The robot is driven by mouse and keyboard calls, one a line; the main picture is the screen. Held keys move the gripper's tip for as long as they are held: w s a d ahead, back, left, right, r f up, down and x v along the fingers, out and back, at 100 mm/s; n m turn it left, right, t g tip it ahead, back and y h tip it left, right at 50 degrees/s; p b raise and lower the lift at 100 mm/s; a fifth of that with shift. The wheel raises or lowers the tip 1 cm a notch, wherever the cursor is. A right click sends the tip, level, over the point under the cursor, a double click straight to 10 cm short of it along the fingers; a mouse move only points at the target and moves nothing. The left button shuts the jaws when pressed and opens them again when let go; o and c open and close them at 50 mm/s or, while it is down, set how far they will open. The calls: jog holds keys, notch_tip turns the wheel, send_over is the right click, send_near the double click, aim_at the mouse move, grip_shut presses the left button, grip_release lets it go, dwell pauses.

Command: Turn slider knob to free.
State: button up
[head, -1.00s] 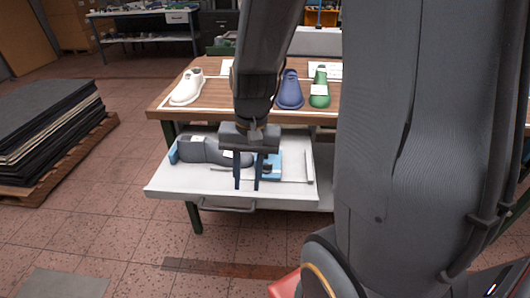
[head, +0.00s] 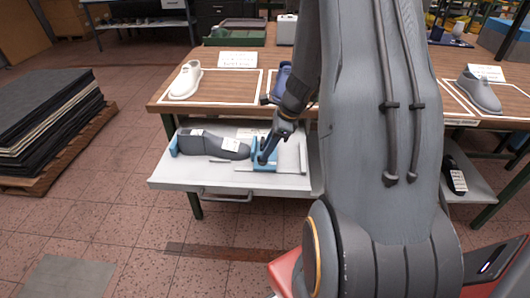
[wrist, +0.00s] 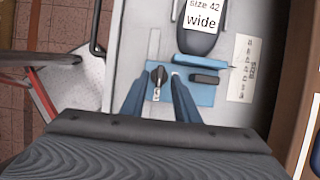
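The slider knob (wrist: 157,75) is a small dark knob on a light blue plate (wrist: 209,97) in the wrist view, with a small label just below it. My gripper (wrist: 159,82) is open, one finger on each side of the knob in that view; I cannot tell whether they touch it. In the head view my gripper (head: 266,150) is low over the blue slider (head: 257,149) on the grey pull-out tray (head: 225,184), and hides the knob. A dark grey shoe last (head: 212,146) lies against the slider's left side; its label reads "size 42 wide" in the wrist view.
A paper card (wrist: 246,66) lies on the tray beside the blue plate. A wooden table (head: 228,93) behind carries a white shoe last (head: 186,80), a blue one (head: 282,78) and a grey one (head: 479,92). A pallet of dark sheets (head: 45,125) stands at left.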

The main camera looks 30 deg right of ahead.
jog(key=shift+x, duration=1.05)
grip_shut()
